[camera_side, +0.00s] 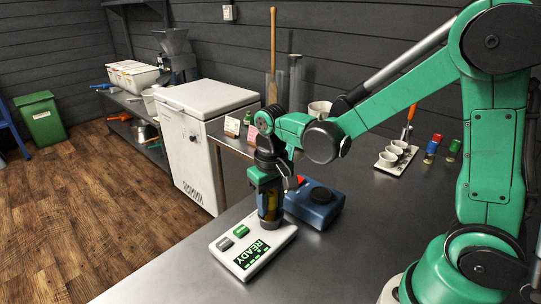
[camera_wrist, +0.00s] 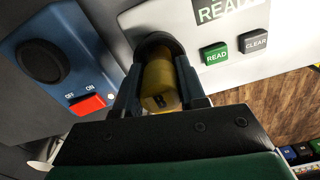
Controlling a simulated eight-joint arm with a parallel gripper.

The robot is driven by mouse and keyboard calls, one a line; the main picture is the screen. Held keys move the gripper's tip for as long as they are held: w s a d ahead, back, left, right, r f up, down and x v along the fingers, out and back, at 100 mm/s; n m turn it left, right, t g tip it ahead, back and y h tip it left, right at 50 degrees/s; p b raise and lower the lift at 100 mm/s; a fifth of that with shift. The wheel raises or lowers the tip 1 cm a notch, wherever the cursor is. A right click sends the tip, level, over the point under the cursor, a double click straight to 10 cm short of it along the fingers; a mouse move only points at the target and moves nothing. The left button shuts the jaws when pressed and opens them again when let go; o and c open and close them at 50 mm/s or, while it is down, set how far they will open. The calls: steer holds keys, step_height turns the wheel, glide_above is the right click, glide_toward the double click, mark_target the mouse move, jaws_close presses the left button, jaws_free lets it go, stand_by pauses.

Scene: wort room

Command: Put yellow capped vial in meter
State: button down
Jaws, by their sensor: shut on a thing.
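The white meter (camera_side: 228,256) lies on the steel bench with READY on its screen and a green and a grey button. In the wrist view the meter (camera_wrist: 150,20) has a dark round port, with a READ and a CLEAR button beside it. The yellow capped vial (camera_wrist: 160,75) is between the jaws of my gripper (camera_wrist: 160,88), with its cap facing the wrist camera. It is lined up with the port; its lower end is hidden, so I cannot tell how deep it sits. In the side view my gripper (camera_side: 269,205) points down over the meter's back end.
A blue device (camera_side: 318,207) with a black round top and a red on-off switch stands close beside the meter. A white rack with cups (camera_side: 396,158) and several capped vials (camera_side: 433,146) stand at the back right. The bench front is clear.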

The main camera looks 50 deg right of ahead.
mark_target(274, 195)
steer(key=shift+f, duration=0.15)
steer(key=c, duration=0.5)
jaws_free()
steer(key=shift+f, duration=0.1)
step_height(274, 195, up, 12)
steer(key=shift+r, duration=0.2)
steer(key=shift+s+t, duration=0.4)
steer(key=shift+s+f+n+t, duration=0.35)
steer(key=shift+s+f+t, duration=0.3)
steer(key=shift+t, duration=0.4)
steer(key=shift+s+f+n+t, duration=0.4)
steer(key=shift+s+f+t, duration=0.25)
steer(key=shift+t, duration=0.45)
steer(key=shift+s+f+n+t, duration=0.35)
steer(key=shift+s+f+t, duration=0.25)
steer(key=shift+t, duration=0.45)
